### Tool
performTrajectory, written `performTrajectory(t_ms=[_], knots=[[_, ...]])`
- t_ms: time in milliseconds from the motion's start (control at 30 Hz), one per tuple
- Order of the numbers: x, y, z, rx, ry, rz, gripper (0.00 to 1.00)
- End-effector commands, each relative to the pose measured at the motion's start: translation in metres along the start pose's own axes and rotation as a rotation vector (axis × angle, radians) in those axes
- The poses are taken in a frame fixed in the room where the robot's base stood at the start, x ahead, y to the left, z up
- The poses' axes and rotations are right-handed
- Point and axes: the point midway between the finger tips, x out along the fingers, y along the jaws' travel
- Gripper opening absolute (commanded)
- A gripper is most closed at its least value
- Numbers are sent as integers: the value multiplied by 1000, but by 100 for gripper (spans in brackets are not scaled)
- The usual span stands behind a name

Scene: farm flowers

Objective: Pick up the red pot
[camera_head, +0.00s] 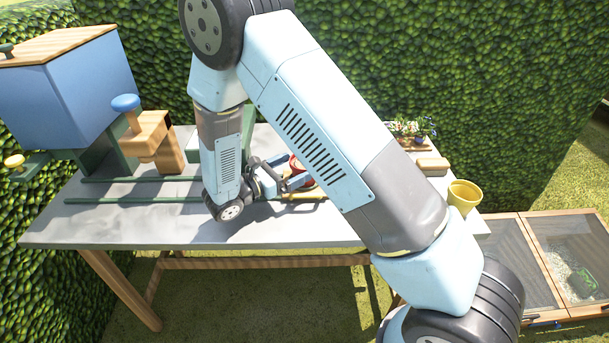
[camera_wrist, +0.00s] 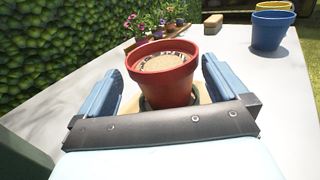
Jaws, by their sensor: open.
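The red pot (camera_wrist: 163,80) stands upright on the table, with a light brown round surface with dark marks inside its rim. In the wrist view it sits between the two blue fingers of my open gripper (camera_wrist: 160,90), with a visible gap on each side. In the head view my arm hides most of the red pot (camera_head: 299,167); only a piece of it shows by my gripper (camera_head: 285,178). The pot's base is partly hidden by the gripper's front bar.
The grey table (camera_head: 130,225) also holds a yellow pot (camera_head: 464,194), a blue pot (camera_wrist: 270,32), a wooden block (camera_head: 432,164) and several potted flowers (camera_head: 412,130). A blue box (camera_head: 60,95) and a wooden piece with a blue knob (camera_head: 150,140) stand at the left. A hedge rises behind.

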Motion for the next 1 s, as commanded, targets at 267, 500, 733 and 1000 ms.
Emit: performTrajectory(t_ms=[267, 500, 733, 1000], knots=[[36, -3, -1, 0, 0, -4, 100], [47, -2, -1, 1, 1, -1, 100], [47, -2, -1, 1, 0, -1, 88], [47, -2, -1, 1, 0, -1, 62]])
